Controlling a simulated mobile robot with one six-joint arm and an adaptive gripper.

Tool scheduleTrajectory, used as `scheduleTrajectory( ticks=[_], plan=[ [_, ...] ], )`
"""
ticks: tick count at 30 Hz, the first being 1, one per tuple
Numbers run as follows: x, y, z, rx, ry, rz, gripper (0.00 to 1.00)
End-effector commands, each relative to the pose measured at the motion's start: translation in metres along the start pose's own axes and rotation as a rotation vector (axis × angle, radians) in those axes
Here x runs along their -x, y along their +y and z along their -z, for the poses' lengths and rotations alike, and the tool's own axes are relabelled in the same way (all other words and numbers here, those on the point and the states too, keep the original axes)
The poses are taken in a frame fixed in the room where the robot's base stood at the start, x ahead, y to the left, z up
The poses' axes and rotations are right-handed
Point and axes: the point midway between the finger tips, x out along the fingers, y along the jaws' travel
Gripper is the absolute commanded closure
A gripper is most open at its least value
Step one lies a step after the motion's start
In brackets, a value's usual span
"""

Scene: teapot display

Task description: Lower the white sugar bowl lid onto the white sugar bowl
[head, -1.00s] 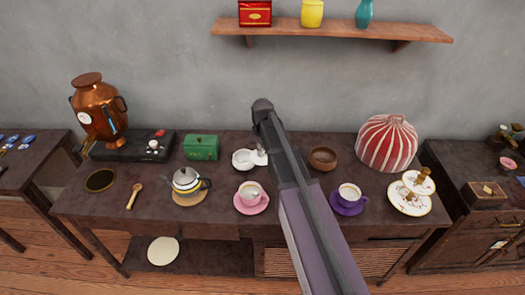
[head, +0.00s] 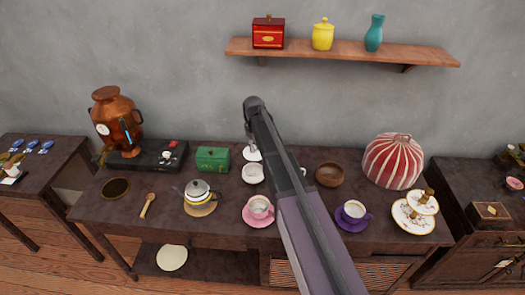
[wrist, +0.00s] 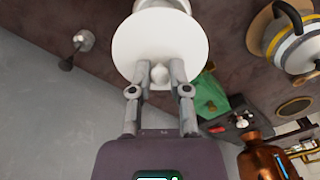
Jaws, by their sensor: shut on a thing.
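My gripper (wrist: 160,74) is shut on the knob of the white sugar bowl lid (wrist: 158,43), whose round disc fills the upper middle of the wrist view. In the head view the lid (head: 252,154) shows just left of my arm, which hides most of the gripper. The white sugar bowl (head: 253,173) stands open on the table, directly below the lid in the picture and apart from it. In the wrist view only a part of the bowl (wrist: 162,4) shows past the lid's edge.
On the dark table (head: 140,225), a green box (head: 212,159) and a teapot (head: 198,191) stand left of the bowl. A pink cup (head: 259,207) is in front. A brown bowl (head: 329,175) stands right of my arm. A shelf (head: 340,51) hangs above.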

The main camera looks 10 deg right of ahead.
Motion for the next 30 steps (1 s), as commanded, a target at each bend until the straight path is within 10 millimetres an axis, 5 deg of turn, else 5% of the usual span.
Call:
scheduleTrajectory(
  ticks=[17, 30],
  plan=[
    [0.005, -0.003, 0.009, 0.0, 0.0, 0.0, 1.0],
    [-0.017, -0.003, 0.009, 0.0, 0.0, 0.0, 1.0]
  ],
)
